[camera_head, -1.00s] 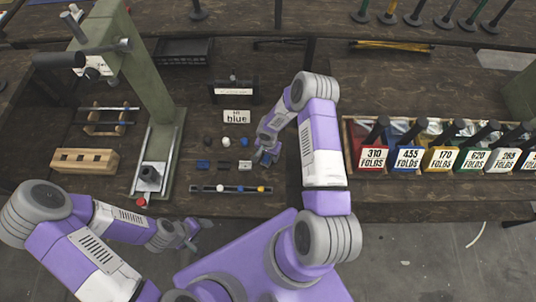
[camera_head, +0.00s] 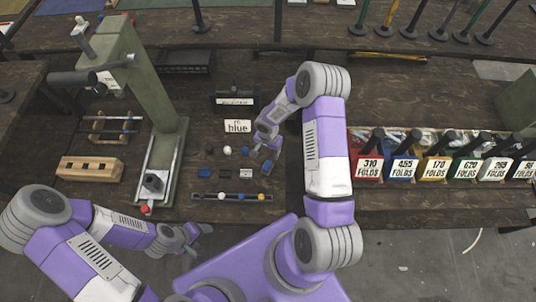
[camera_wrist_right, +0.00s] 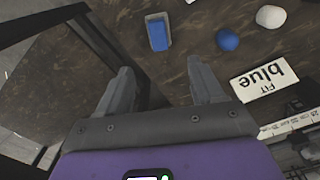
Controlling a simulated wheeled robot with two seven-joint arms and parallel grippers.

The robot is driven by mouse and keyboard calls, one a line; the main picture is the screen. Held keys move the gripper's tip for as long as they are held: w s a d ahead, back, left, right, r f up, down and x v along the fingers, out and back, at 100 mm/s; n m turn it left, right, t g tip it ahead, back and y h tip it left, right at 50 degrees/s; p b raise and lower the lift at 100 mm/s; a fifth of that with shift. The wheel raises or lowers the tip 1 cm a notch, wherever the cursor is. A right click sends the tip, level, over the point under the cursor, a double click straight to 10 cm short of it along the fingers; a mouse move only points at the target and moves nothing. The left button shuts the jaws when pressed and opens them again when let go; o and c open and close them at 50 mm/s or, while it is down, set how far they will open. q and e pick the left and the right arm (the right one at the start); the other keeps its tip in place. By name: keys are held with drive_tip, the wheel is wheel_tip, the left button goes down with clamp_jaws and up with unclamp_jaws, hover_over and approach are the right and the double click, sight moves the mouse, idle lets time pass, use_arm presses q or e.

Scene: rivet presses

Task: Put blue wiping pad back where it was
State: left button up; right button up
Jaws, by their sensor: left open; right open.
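In the head view the pad (camera_head: 266,169) is at the right end of a row of small pads. My right gripper (camera_head: 266,148) is open and empty above the bench, just behind the pad. Its two fingers (camera_wrist_right: 160,80) are spread apart in the right wrist view, with bare wood between them. My left gripper (camera_head: 198,238) is open and empty in front of the bench's near edge.
A sign reading "fit blue" (camera_wrist_right: 265,78) stands close to the right gripper, with a blue ball (camera_wrist_right: 227,39) and a white ball (camera_wrist_right: 270,17) nearby. A green press (camera_head: 165,130) stands left. Labelled coloured bins (camera_head: 368,169) line the right.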

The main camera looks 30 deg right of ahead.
drive_tip(key=s+a+n+y, duration=0.4)
drive_tip(key=s+a+n, duration=0.4)
drive_tip(key=s+a, duration=0.8)
drive_tip(key=shift+s+a+t, duration=0.3)
drive_tip(key=shift+a, duration=0.15)
